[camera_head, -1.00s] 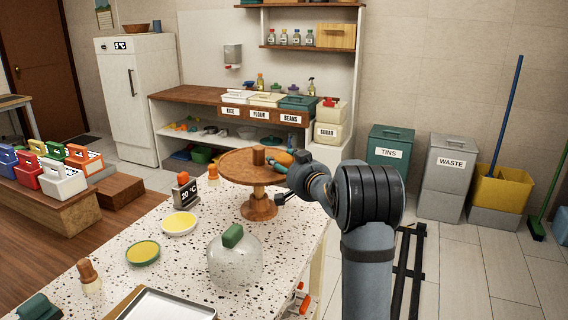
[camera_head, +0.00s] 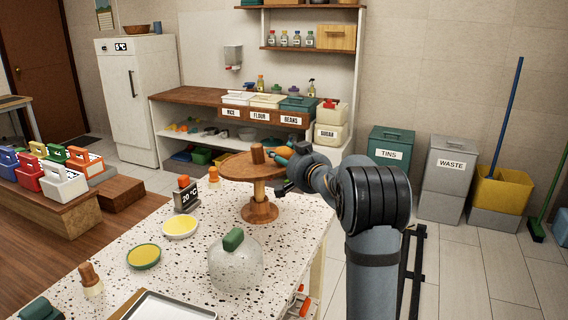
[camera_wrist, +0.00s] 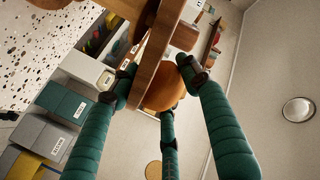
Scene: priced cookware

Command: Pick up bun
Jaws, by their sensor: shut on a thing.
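The orange-brown bun (camera_wrist: 167,91) sits between the teal fingers of my gripper (camera_wrist: 158,88) in the wrist view. The fingers are shut on it. In the head view my gripper (camera_head: 281,161) is at the right rim of a round wooden pedestal stand (camera_head: 236,169). Only a small orange part of the bun shows there, mostly hidden by the gripper. In the wrist view the edge of the stand's plate (camera_wrist: 150,60) is right beside the bun; I cannot tell if they touch.
The stand is on a speckled table (camera_head: 110,230). A brown block (camera_head: 257,154) stands on its plate. Bins (camera_head: 447,178) stand on the right.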

